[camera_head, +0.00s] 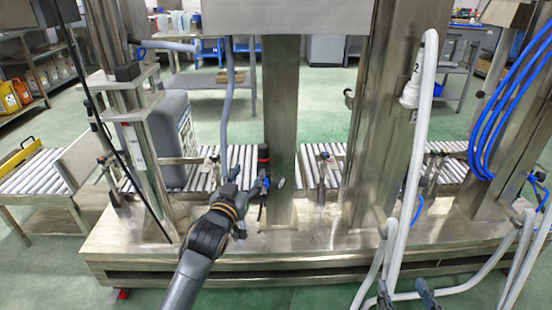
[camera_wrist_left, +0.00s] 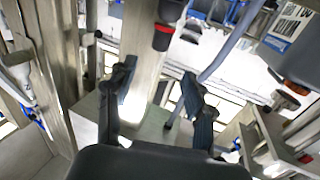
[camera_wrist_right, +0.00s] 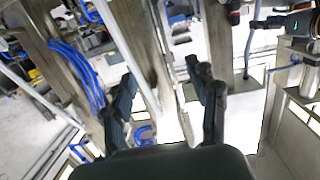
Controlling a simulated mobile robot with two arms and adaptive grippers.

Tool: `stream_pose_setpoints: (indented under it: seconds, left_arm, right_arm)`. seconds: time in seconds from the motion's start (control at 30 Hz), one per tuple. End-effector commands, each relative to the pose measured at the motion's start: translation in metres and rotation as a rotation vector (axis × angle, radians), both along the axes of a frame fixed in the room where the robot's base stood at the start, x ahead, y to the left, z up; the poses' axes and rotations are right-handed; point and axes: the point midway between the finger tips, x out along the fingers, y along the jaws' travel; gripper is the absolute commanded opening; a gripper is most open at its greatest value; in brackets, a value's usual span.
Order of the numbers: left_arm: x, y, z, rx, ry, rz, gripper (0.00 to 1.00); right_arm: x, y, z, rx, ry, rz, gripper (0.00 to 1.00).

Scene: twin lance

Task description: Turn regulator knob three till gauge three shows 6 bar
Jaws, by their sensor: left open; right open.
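A regulator with a black knob and a red band (camera_head: 263,155) stands upright by the middle steel column in the head view. A small round, pale part (camera_head: 281,183), possibly its gauge, sits low on its right; no reading is legible. I see no number three on it. The black and red regulator part (camera_wrist_left: 163,36) also shows at the top of the left wrist view, beyond the fingertips. My left gripper (camera_head: 248,182) is open and empty, just left of and below the knob, apart from it. My right gripper (camera_head: 403,292) is open and empty at the bottom edge.
White hoses (camera_head: 420,130) hang in front of the right column, one marked 2. Blue coiled hoses (camera_head: 510,100) hang at far right. A grey jerrycan (camera_head: 173,140) stands on the roller conveyor (camera_head: 40,170). The steel base (camera_head: 330,240) is mostly clear in front.

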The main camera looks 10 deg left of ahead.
Motion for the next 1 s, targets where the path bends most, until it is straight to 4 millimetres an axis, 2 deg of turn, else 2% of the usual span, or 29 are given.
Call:
stream_pose_setpoints:
  seconds: [0.23,0.47,0.8,1.0]
  left_arm:
    - [0.033,-0.002,-0.002,0.0,0.001,0.0,0.53]
    - [0.067,-0.003,-0.002,0.0,0.002,-0.001,0.53]
    - [0.111,-0.005,-0.002,-0.001,0.003,-0.001,0.53]
    - [0.127,-0.006,-0.002,-0.001,0.003,-0.001,0.53]
  right_arm:
    - [0.004,0.007,0.035,0.052,-0.2,0.014,0.59]
    - [-0.002,0.011,0.077,0.113,-0.434,0.026,0.59]
    - [-0.032,0.011,0.131,0.209,-0.771,0.044,0.59]
    - [-0.05,0.009,0.149,0.249,-0.906,0.05,0.59]
